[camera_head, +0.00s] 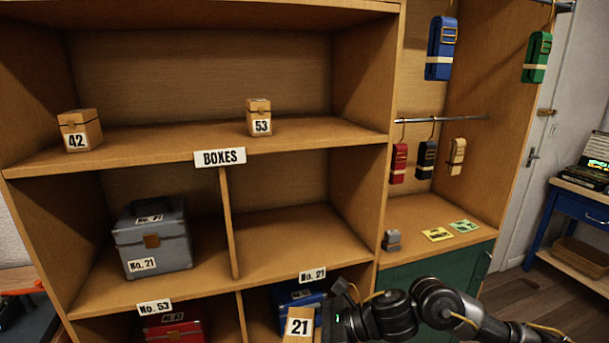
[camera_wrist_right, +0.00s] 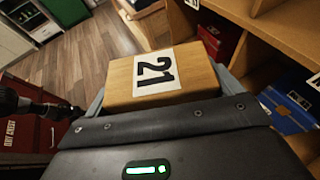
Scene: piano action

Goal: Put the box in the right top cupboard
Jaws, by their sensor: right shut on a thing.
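A wooden box labelled 21 (camera_head: 299,327) is at the bottom of the head view, in front of the lower right compartment. My right gripper (camera_head: 326,321) is shut on this box, its arm coming in from the lower right. In the right wrist view the box (camera_wrist_right: 186,82) fills the middle, between the jaws. The wooden cupboard has an undivided top shelf (camera_head: 200,140). Below it, a right compartment (camera_head: 285,235) is open and empty, above and behind the held box. My left gripper is not in view.
Boxes 42 (camera_head: 79,130) and 53 (camera_head: 259,117) stand on the top shelf. A grey case (camera_head: 153,237) fills the middle left compartment. A red case (camera_head: 175,330) and a blue case (camera_head: 298,292) sit below. A divider (camera_head: 229,220) and shelf edges border the empty compartment.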

